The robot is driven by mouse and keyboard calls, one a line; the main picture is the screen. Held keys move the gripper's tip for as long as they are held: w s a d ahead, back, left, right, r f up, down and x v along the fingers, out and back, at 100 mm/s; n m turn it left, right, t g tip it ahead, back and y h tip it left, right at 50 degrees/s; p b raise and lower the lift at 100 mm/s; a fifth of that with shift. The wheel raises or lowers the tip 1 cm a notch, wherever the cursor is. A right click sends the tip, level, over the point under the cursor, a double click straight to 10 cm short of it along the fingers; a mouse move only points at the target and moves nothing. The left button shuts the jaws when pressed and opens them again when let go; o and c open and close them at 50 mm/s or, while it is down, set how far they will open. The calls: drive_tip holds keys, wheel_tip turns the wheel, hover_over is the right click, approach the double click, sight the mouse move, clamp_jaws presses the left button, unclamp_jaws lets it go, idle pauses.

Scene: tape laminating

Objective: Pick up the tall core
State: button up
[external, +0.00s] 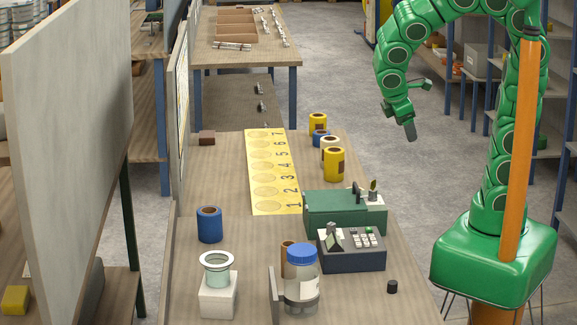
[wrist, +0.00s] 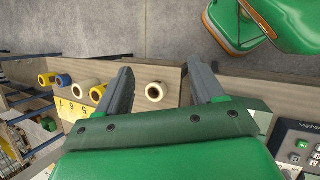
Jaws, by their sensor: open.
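A brown tube like a bare core (external: 287,258) stands upright behind the jar, partly hidden. Further rolls stand at the right edge: a front yellow roll (external: 334,164), a cream roll (external: 330,144), a blue roll (external: 320,134) and a back yellow roll (external: 317,121). I cannot tell which is the tall core.
A yellow numbered mat (external: 266,170) lies left of the rolls. A green machine (external: 336,213), a dark keypad device (external: 352,250) and a blue-lidded jar (external: 302,280) crowd the front. Another blue roll (external: 209,224) stands at left. The left middle of the table is bare.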

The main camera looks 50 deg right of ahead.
drive_tip(key=w+a+f+n+t+h, duration=0.2)
drive_tip(key=w+a+n+t, duration=0.2)
drive_tip(key=w+a+n, duration=0.55)
drive_tip(key=n+t+y, duration=0.5)
drive_tip(key=n+t, duration=0.4)
drive_tip(key=n, duration=0.3)
hover_over(283, 252)
drive_tip(key=w+d, duration=0.4)
drive_tip(key=d, duration=0.5)
wheel_tip(283, 252, down, 5)
drive_tip(key=s+a+f+n+y, duration=0.1)
drive_tip(key=s+a+f, duration=0.1)
drive_tip(key=f, duration=0.1)
drive_tip(key=s+a+f+n+y, duration=0.1)
drive_tip(key=s+a+f, duration=0.1)
drive_tip(key=s+a+f+n, duration=0.1)
drive_tip(key=s+a+f, duration=0.1)
drive_tip(key=a+f, duration=0.1)
drive_tip(key=shift+s+a+f+n+y, duration=0.1)
drive_tip(key=shift+s+f+n+y, duration=0.2)
drive_tip(key=shift+n+y, duration=0.1)
drive_tip(key=shift+s+f, duration=0.2)
drive_tip(key=shift+f, duration=0.05)
drive_tip(key=shift+w+f, duration=0.1)
drive_tip(key=shift+f, duration=0.05)
drive_tip(key=shift+x, duration=2.35)
drive_tip(key=c, duration=1)
